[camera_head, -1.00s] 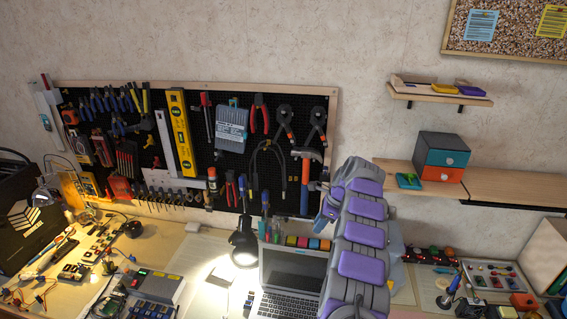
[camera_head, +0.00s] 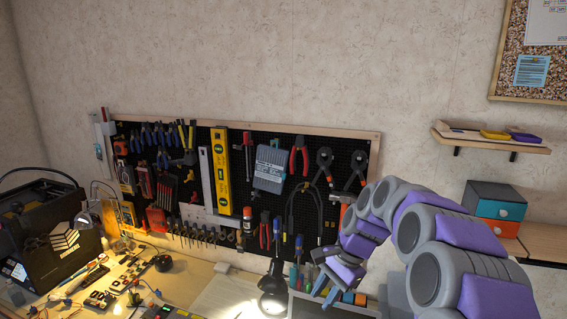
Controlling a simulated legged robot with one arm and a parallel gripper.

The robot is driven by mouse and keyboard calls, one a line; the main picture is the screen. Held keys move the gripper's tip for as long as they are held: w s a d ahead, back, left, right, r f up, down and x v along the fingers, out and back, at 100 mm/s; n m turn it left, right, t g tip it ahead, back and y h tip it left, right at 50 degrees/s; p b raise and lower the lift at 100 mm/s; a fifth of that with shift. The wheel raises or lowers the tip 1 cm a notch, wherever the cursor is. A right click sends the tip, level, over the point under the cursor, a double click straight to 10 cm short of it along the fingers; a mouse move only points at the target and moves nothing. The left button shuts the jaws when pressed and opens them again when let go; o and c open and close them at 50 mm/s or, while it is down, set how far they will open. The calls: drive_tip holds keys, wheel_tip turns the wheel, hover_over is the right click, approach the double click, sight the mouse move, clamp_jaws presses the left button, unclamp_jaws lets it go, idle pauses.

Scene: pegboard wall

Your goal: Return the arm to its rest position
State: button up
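My grey and purple arm arches in from the lower right, in front of the right part of the pegboard (camera_head: 340,222). My gripper (camera_head: 322,286) hangs at its left end, pointing down and left, in front of the board's lower edge and above the workbench. Its fingers are small and dark, and I cannot tell how far apart they are. I see no object held in it.
A black desk lamp (camera_head: 273,287) stands close left of my gripper. A drawer box (camera_head: 494,205) sits on a shelf at right, with a small shelf (camera_head: 490,140) above.

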drive_tip(key=s+d+f+n+h+b, duration=0.1)
drive_tip(key=s+f+n, duration=0.1)
drive_tip(key=s, duration=1)
drive_tip(key=s+d+f+n+h+b, duration=0.2)
drive_tip(key=s+n, duration=0.3)
drive_tip(key=s, duration=0.7)
drive_tip(key=s+d+f+n+g+h+b, duration=0.1)
drive_tip(key=s+f+n, duration=0.2)
drive_tip(key=s, duration=0.9)
drive_tip(key=shift+d+f+h+b, duration=0.15)
drive_tip(key=shift+h+b, duration=0.15)
drive_tip(key=shift+b, duration=0.05)
